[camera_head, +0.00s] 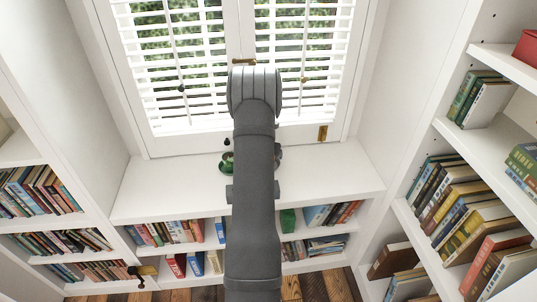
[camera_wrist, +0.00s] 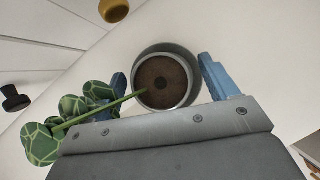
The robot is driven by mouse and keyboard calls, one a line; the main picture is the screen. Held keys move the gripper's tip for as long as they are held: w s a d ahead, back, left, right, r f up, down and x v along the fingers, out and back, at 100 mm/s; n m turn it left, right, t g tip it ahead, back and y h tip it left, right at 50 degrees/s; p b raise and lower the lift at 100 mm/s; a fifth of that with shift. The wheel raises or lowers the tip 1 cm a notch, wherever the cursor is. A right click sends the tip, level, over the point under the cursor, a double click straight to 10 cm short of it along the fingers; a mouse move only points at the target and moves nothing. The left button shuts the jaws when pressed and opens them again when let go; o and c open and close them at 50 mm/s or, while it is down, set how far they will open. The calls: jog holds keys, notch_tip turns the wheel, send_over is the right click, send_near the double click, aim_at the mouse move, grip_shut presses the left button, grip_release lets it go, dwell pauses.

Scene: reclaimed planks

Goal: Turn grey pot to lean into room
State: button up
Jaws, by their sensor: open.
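The grey pot (camera_wrist: 176,50), a round pot filled with brown soil, is in the middle of the wrist view. Its plant has a thin green stem (camera_wrist: 100,116) leaning to the lower left, ending in large green leaves with pale veins (camera_wrist: 42,143). My gripper (camera_wrist: 162,68) is open, with one blue finger on each side of the pot.
White shutters (camera_head: 180,70) stand behind the sill. Bookshelves (camera_head: 460,210) flank it, with more books below. The wrist view also shows a brass knob (camera_wrist: 114,9) and a dark object (camera_wrist: 13,99). The sill is clear on both sides.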

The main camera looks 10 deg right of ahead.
jog(key=v, duration=1.7)
jog(key=shift+r, duration=0.25)
jog(key=x, duration=1.7)
jog(key=shift+f, duration=0.25)
jog(key=shift+s+r, duration=0.1)
